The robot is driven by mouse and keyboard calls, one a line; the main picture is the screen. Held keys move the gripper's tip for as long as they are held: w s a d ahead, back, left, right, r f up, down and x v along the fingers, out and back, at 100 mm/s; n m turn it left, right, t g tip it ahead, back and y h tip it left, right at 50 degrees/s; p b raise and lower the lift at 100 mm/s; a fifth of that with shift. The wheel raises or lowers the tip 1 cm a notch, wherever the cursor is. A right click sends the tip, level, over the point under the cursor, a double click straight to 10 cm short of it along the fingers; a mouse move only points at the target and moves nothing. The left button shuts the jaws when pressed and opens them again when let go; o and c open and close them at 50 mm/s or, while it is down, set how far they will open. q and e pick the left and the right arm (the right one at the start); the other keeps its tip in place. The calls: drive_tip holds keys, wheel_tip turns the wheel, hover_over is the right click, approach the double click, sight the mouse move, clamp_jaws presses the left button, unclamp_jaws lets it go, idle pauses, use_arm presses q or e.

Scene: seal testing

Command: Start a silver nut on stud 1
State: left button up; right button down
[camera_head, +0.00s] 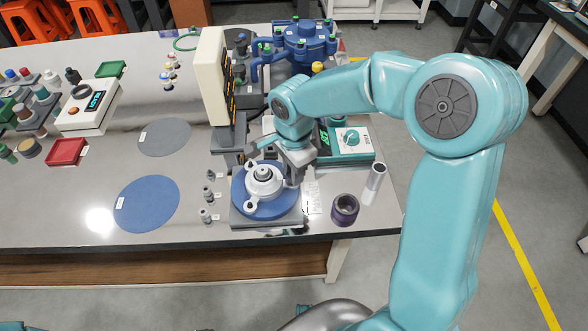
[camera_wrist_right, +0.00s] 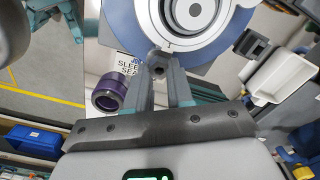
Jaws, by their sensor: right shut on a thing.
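My right gripper (camera_head: 291,182) is at the right edge of the round silver housing (camera_head: 264,184), which sits on a blue disc (camera_head: 246,209). In the right wrist view, its fingertips (camera_wrist_right: 159,66) are shut on a small silver nut (camera_wrist_right: 158,73) with a dark hole, close to the housing's rim. Whether the nut touches a stud cannot be told; the spot is hidden by the gripper in the head view. Which stud is number 1 cannot be read. Several small silver pieces (camera_head: 208,193) stand left of the housing.
A dark purple ring (camera_head: 345,209) and a light cylinder (camera_head: 374,182) stand to the right near the table edge. A teal device with a dial (camera_head: 346,143) and a tall cream display (camera_head: 212,80) stand behind. Round blue mat (camera_head: 147,204) is bare.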

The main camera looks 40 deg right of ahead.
drive_tip(key=shift+f, duration=0.1)
drive_tip(key=shift+f+m+b, duration=0.1)
drive_tip(key=shift+m+b, duration=0.25)
drive_tip(key=shift+m, duration=0.15)
drive_tip(key=shift+s+a+m+b, duration=0.15)
drive_tip(key=shift+m+b, duration=0.55)
drive_tip(key=shift+m, duration=0.8)
drive_tip(key=shift+m, duration=0.5)
drive_tip(key=shift+m+b, duration=0.8)
drive_tip(key=shift+m, duration=0.7)
